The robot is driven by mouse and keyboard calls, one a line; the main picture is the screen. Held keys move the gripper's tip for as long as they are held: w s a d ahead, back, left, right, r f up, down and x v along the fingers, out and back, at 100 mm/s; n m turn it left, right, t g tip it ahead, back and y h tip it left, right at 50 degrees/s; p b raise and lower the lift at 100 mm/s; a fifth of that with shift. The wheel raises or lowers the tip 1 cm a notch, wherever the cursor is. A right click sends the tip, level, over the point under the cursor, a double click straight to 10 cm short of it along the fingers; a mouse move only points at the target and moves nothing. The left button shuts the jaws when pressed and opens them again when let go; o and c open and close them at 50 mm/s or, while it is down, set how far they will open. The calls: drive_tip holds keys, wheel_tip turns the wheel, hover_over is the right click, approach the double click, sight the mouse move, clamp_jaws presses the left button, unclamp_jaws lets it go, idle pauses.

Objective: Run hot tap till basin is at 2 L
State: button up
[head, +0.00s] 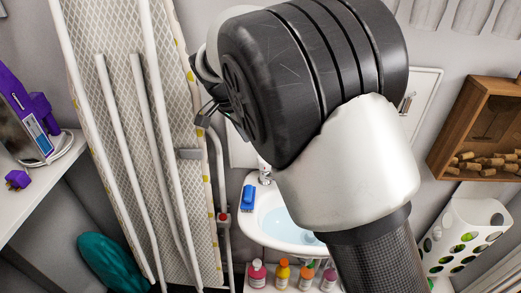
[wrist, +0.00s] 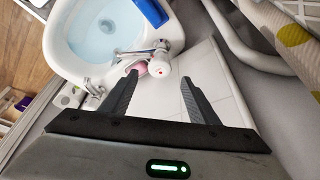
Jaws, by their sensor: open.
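The white basin (wrist: 62,52) is at the upper left in the wrist view and holds pale blue water (wrist: 95,38). It also shows in the head view (head: 252,222), partly behind my arm. A tap with a white round knob and a red dot (wrist: 160,66) stands at the basin's edge, its chrome spout pointing left over the water. I cannot make out a stream or a level mark. My gripper (wrist: 160,80) is open and empty, its fingertips on either side of the red-dot knob in the picture. Contact is not visible. A second chrome tap (wrist: 92,89) is farther left.
A blue item (head: 248,198) lies on the basin rim. A pink item (wrist: 134,68) is beside the tap. An ironing board (head: 130,60) and a pipe with a red valve (head: 223,217) stand left of the basin. Several bottles (head: 257,274) stand below. A wooden box (head: 480,125) hangs right.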

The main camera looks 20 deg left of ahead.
drive_tip(key=p+v, duration=0.1)
drive_tip(key=v, duration=0.8)
drive_tip(key=shift+f, duration=0.1)
